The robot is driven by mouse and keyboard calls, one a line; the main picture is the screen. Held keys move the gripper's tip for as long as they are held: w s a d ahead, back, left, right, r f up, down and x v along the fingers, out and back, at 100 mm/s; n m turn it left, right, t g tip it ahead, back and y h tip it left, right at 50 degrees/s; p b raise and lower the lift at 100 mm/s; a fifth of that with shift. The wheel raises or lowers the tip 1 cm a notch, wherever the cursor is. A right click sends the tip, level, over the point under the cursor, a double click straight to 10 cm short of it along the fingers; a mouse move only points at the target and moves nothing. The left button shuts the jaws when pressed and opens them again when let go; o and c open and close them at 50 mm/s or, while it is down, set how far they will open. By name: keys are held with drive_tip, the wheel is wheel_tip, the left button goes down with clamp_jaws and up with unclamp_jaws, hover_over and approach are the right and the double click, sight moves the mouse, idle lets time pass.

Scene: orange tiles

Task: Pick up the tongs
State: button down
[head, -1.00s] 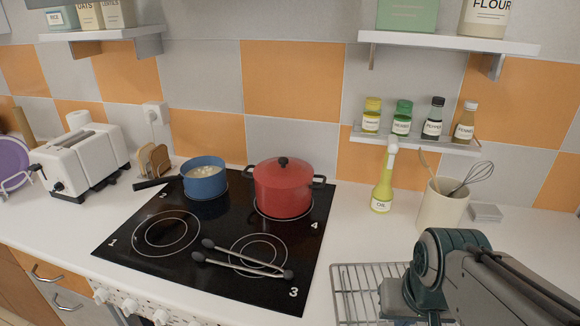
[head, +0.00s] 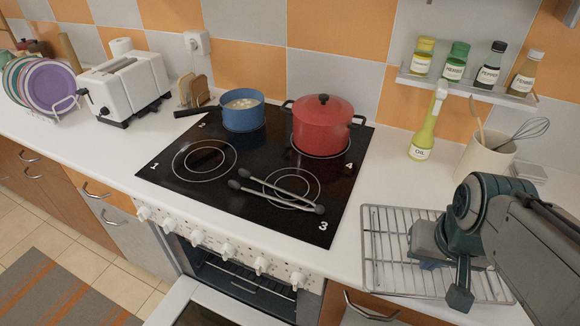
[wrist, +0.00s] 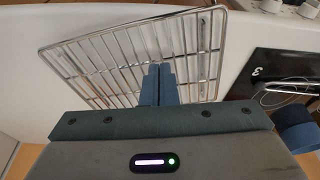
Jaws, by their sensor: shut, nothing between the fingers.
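The tongs (head: 275,192) lie on the black glass cooktop (head: 228,205), across the front right burner ring marked 3. They are grey with dark tips. In the wrist view part of the tongs (wrist: 290,86) shows at the right edge. My gripper (wrist: 158,70) is shut and empty, its fingers together over the wire rack. In the head view my arm is at the right, over the rack, to the right of the tongs and well apart from them. The fingertips are hard to make out there.
A wire rack (head: 378,262) lies on the counter right of the cooktop. A red pot (head: 320,128) and a blue saucepan (head: 243,113) stand on the back burners. An oil bottle (head: 424,135) and a utensil crock (head: 484,160) stand behind the rack. The oven door (head: 200,305) is open below.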

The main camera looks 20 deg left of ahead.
drive_tip(key=c, duration=1.7)
unclamp_jaws()
drive_tip(key=o, duration=0.9)
drive_tip(key=shift+w+a+r+n, duration=0.25)
drive_tip(key=shift+w+a+r, duration=0.05)
drive_tip(key=shift+w, duration=0.2)
drive_tip(key=shift+w+a+r+n, duration=0.25)
drive_tip(key=shift+w+r, duration=0.05)
drive_tip(key=shift+w, duration=0.2)
drive_tip(key=shift+o, duration=0.2)
wheel_tip(320, 180, up, 4)
drive_tip(key=n+g+b, duration=0.3)
drive_tip(key=n, duration=1.2)
hover_over(274, 187)
drive_tip(key=s, duration=0.1)
drive_tip(key=f, duration=0.4)
drive_tip(key=f+b, duration=0.1)
drive_tip(key=f, duration=0.8)
drive_tip(key=shift+s+d+f, duration=0.2)
drive_tip(key=shift+d, duration=0.05)
